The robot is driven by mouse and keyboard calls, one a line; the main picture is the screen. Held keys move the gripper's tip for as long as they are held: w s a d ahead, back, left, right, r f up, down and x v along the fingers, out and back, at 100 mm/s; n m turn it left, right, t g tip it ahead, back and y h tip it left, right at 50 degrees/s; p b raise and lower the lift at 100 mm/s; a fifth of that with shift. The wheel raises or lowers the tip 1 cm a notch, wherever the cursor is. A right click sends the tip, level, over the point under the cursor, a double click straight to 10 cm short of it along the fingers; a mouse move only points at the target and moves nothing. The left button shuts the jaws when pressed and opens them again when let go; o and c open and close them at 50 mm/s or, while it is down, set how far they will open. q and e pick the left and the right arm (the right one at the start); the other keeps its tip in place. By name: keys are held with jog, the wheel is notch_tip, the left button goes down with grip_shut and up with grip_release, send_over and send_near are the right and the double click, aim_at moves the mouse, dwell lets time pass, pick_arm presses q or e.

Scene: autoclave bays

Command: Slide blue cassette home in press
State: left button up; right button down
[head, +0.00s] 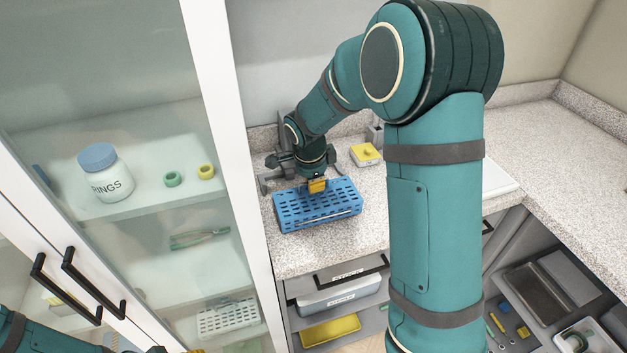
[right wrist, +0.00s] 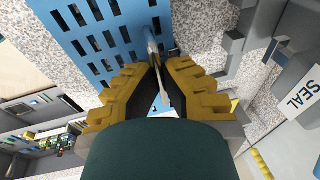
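The blue cassette (head: 290,214), a slotted box, lies on the speckled counter beside the cabinet; its slotted top fills the upper left of the right wrist view (right wrist: 85,15). My right gripper (head: 318,187) points down at the cassette's top. In the right wrist view its yellow-padded fingers (right wrist: 156,65) close from both sides on a thin upright grey handle of the cassette. Grey bracket-like parts (head: 272,180), perhaps the press, stand at the cassette's back left, partly hidden by my arm.
A glass-door cabinet (head: 211,90) rises directly left of the cassette. A "SEAL" label (right wrist: 297,104) shows in the right wrist view. Drawers and a yellow tray (head: 330,331) are below the counter.

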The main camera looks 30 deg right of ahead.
jog(key=c, duration=1.1)
grip_release()
jog(key=shift+o, duration=0.2)
jog(key=v, duration=1.2)
